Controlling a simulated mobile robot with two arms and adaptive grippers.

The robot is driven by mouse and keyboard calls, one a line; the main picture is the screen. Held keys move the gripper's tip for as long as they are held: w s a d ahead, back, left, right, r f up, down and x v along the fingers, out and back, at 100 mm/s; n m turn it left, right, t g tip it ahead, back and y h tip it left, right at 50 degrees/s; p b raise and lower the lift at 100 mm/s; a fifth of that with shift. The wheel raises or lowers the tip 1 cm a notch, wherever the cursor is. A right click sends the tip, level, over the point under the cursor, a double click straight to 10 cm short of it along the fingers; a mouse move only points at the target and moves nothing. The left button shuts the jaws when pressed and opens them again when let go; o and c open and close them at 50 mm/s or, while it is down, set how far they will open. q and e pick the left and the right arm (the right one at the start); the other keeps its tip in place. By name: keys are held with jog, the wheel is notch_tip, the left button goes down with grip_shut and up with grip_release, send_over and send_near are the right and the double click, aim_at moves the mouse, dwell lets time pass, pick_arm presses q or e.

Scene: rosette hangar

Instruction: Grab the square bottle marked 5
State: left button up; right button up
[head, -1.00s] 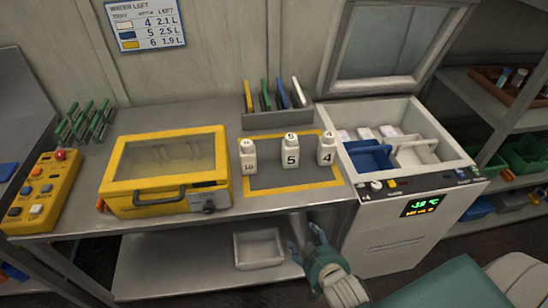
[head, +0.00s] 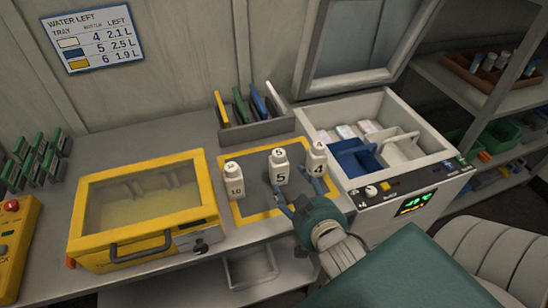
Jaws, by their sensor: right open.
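The white square bottle marked 5 (head: 279,168) stands upright on the grey mat with a yellow border (head: 255,196). A white bottle marked 10 (head: 234,181) stands to its left, and a white bottle marked 4 (head: 316,160) stands to its right. My right gripper (head: 301,189) is open and empty. Its fingers point toward the bottles, one finger just in front of bottle 5 and the other near the base of bottle 4. I cannot tell whether either finger touches a bottle. My left gripper is not in view.
A yellow case with a clear lid (head: 145,207) stands to the left. A rack with coloured plates (head: 254,128) is behind the bottles. An open white cooler (head: 431,139) with blue and white trays stands to the right. A shelf is at far right.

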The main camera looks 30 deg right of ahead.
aim_at(285, 171)
jog(key=shift+r+x, duration=0.2)
jog(key=shift+x, duration=0.85)
jog(key=p+x, duration=0.1)
jog(key=x, duration=0.1)
jog(key=shift+w+f, duration=0.15)
jog(key=shift+w, duration=0.25)
jog(key=shift+w+d+f, duration=0.1)
jog(key=shift+w+d, duration=0.05)
jog(key=shift+w, duration=0.15)
jog(key=p+x, duration=0.1)
jog(key=x, duration=0.3)
jog(key=shift+w, duration=0.3)
jog(key=shift+w+d, duration=0.1)
jog(key=shift+w, duration=0.2)
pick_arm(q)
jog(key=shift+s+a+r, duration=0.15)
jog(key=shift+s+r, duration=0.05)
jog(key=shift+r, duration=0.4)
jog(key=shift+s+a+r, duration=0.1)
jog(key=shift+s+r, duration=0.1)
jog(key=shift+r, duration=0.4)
pick_arm(e)
jog(key=shift+c, duration=0.5)
jog(key=shift+s, duration=0.1)
jog(key=c, duration=0.9)
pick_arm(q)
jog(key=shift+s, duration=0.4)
